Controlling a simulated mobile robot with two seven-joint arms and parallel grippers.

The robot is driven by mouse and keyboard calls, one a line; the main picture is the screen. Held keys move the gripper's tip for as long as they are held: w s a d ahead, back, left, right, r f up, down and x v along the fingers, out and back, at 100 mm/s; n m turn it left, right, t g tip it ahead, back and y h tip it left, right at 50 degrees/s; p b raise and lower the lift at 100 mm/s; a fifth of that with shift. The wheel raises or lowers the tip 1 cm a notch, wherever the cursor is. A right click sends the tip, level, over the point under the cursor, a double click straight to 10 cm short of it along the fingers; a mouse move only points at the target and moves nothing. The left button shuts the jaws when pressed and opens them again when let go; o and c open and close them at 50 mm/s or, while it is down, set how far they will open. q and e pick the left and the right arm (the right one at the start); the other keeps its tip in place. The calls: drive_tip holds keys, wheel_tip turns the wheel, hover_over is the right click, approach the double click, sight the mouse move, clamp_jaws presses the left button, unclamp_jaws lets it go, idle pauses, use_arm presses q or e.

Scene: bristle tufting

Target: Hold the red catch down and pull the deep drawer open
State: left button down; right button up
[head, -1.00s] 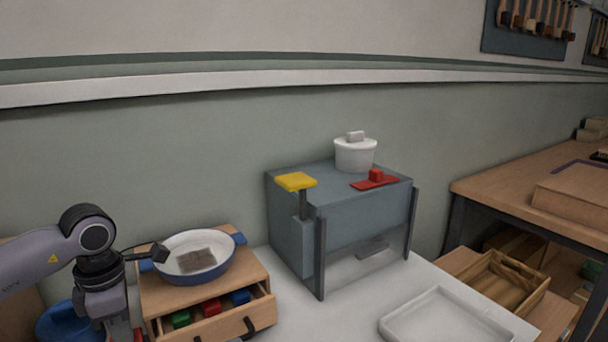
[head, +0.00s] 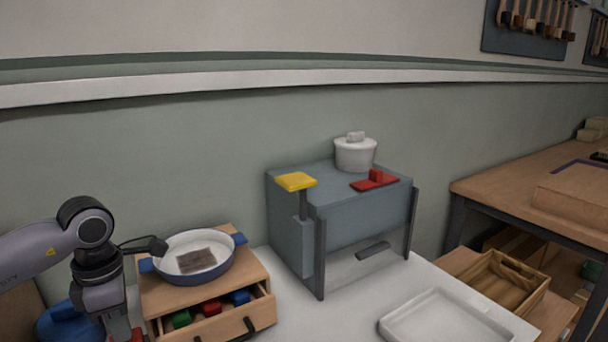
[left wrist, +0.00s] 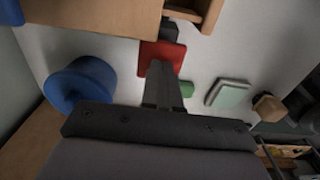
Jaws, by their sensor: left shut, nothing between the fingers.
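A red pad (left wrist: 160,55), which looks like the catch, is beside the wooden drawer unit (left wrist: 95,22) in the left wrist view. A small part of red (head: 137,335) shows at the bottom left of the head view. My left gripper (left wrist: 160,70) is shut and empty, its fingertips over the red pad. I cannot tell whether they press it. The wooden unit has an open drawer (head: 232,323) with red, green and blue blocks inside and a dark handle. I cannot tell whether this is the deep drawer. My right gripper is out of view.
A blue-rimmed pan (head: 205,268) sits on the wooden unit. A white tray (head: 445,318) lies at front right. A blue round object (left wrist: 80,88) is left of my gripper.

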use_arm(q)
wheel_tip(320, 180, up, 8)
idle(1.0)
wheel_tip(320, 180, up, 12)
idle(0.9)
